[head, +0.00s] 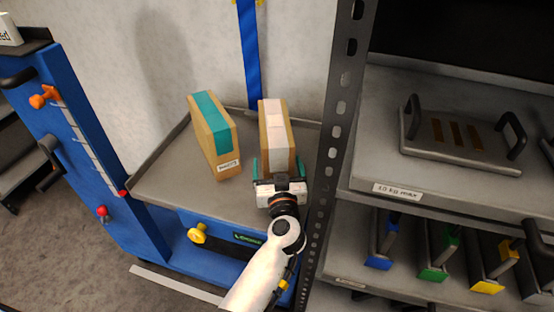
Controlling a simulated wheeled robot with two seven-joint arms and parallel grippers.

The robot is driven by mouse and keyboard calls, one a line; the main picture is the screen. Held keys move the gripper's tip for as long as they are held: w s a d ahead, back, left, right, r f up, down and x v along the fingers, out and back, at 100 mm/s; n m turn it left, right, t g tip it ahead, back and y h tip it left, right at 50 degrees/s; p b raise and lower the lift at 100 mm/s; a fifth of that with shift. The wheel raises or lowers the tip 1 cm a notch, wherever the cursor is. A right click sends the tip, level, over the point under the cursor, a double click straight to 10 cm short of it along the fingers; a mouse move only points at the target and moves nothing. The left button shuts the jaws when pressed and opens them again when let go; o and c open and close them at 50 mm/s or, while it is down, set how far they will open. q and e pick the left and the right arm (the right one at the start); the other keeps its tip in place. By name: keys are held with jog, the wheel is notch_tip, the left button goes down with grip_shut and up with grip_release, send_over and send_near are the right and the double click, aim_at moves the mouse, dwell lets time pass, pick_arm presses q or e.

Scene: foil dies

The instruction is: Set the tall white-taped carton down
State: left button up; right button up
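The tall tan carton with white tape (274,135) stands upright at the right of the grey tray top of the blue cart. My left gripper (278,170) is at its near end, with a teal finger against each side, shut on it. The gripper hides the carton's lower near edge, so I cannot tell whether its base touches the tray. A second tan carton, with teal tape (213,120) and a white label, stands to the left, apart from it. My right gripper is not in view.
The grey tray top (160,182) has a raised rim and free room at its left. A dark perforated post (335,120) stands close on the right, before shelves holding a handled plate (460,138) and several colored dies. A wall is behind.

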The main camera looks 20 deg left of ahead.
pick_arm(q)
jog(key=p+v, duration=0.1)
jog(key=v, duration=0.4)
jog(key=shift+s, duration=0.2)
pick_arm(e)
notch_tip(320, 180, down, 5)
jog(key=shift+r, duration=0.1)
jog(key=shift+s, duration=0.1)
